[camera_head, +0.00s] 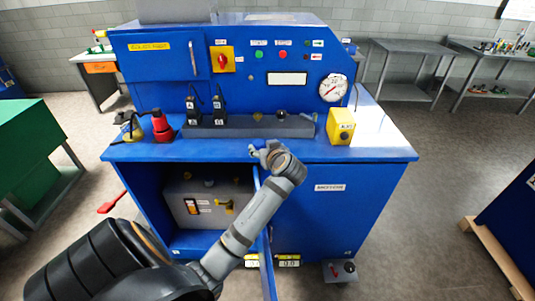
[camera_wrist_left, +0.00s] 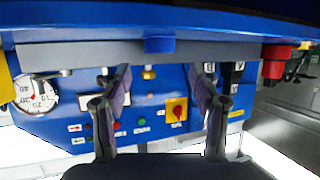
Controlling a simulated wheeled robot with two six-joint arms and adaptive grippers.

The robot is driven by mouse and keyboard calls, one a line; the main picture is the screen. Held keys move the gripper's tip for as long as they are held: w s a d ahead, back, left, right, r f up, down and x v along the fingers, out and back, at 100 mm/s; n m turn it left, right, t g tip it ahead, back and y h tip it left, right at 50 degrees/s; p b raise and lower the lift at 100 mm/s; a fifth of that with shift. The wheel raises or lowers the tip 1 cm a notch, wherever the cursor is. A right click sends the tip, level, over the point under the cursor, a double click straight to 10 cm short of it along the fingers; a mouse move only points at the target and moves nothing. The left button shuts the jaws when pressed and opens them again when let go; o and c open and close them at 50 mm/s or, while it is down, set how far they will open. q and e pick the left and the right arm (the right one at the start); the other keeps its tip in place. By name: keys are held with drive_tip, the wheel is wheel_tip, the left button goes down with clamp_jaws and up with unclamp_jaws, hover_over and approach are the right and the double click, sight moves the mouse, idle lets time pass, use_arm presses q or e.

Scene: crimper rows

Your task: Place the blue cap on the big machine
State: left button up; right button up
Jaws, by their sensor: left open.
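The big machine (camera_head: 130,75) is a large blue cabinet with a work ledge, a gauge and buttons. In the left wrist view, which shows the scene upside down, a small blue piece (camera_wrist_left: 160,45) that looks like the blue cap stands on the ledge before the grey block. My left gripper (camera_head: 262,152) is at the ledge's front edge. In the wrist view its two fingers (camera_wrist_left: 160,85) are spread, with nothing held between them; the cap is ahead, midway between them. In the head view I cannot clearly tell the cap from the ledge. My right gripper is out of view.
A grey block (camera_head: 260,127) lies along the ledge. A red-topped item (camera_head: 161,126) and black switches (camera_head: 219,111) stand left, a yellow box (camera_head: 340,127) right. Below, a blue door (camera_head: 266,250) stands open beside a grey box (camera_head: 190,205). The ledge's right end is clear.

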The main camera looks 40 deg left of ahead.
use_arm(q)
drive_tip(key=b+v, duration=0.1)
drive_tip(key=v, duration=0.4)
drive_tip(key=shift+s+d+r, duration=0.15)
drive_tip(key=shift+d, duration=0.15)
